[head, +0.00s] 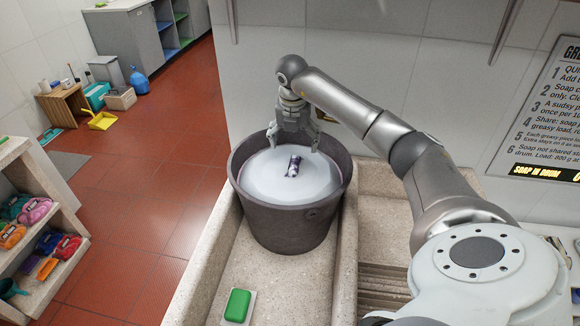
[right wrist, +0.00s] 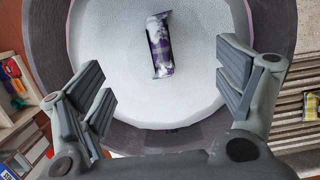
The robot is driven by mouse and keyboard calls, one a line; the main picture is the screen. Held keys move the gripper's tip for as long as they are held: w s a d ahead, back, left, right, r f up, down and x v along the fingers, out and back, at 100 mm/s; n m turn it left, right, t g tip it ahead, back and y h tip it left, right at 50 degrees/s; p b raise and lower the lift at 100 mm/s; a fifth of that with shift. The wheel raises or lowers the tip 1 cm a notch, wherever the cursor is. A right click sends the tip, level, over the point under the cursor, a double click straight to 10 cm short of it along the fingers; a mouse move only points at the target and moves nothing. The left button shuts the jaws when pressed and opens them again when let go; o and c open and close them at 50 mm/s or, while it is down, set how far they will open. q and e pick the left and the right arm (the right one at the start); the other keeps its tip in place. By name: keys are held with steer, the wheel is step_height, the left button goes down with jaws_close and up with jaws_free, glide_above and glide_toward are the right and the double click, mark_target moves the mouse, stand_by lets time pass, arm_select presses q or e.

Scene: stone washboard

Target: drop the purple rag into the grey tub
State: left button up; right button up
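The grey tub (head: 290,226) stands on the stone ledge, filled with pale, whitish suds or water (head: 260,178). My left gripper is not in view.
A green soap bar (head: 237,305) lies on the stone ledge in front of the tub. A shelf (head: 70,225) with coloured cloths and brushes stands at the left. A ribbed stone washboard (head: 385,280) is right of the tub. The wall is close behind.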

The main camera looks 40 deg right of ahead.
steer(key=shift+o, duration=0.2)
steer(key=shift+r, duration=0.1)
step_height(320, 180, up, 12)
steer(key=s+a, duration=0.1)
steer(key=a, duration=0.1)
steer(key=shift+s+f, duration=0.2)
steer(key=shift+s, duration=0.05)
stand_by(0.5)
